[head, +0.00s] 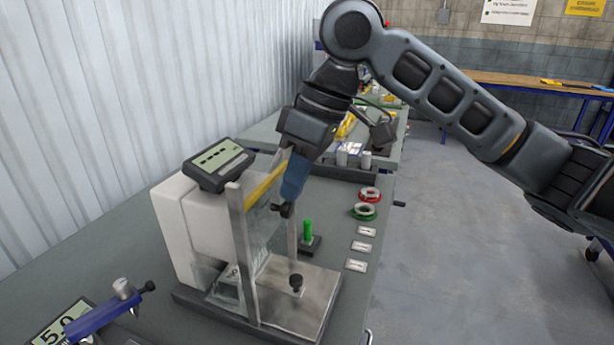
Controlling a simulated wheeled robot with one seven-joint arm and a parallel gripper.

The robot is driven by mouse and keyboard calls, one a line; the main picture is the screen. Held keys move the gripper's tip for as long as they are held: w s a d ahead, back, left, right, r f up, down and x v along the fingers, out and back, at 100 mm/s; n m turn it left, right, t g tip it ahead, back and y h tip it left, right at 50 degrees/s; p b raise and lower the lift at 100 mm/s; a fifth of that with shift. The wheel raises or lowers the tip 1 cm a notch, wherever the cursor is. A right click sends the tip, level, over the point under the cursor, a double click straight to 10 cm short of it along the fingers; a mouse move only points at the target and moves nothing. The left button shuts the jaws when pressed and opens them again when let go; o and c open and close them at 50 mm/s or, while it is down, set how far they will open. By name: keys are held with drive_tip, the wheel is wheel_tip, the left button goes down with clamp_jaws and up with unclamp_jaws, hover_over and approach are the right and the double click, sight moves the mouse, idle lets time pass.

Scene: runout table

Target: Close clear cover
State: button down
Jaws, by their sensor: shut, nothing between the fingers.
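The clear cover (262,222) is a see-through panel with a yellow strip along its upper edge. It stands upright or nearly so by the metal posts of a white bench machine (172,232); how far it is open I cannot tell. My gripper (287,203) points down at the cover's right end, its blue fingers shut and empty. The fingertips are close to a small black knob beside the right post; whether they touch the knob or cover I cannot tell. The fingers hide part of the cover's right end.
The machine has a tilted display (219,162) and a metal base plate (300,305) with a black knob. A blue clamp-like tool (100,315) is at front left.

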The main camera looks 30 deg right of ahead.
sight(279, 219)
wheel_tip(279, 219, down, 10)
drive_tip(key=b, duration=0.3)
drive_tip(key=shift+r+b, duration=0.2)
drive_tip(key=shift+b, duration=0.15)
drive_tip(key=shift+s, duration=0.1)
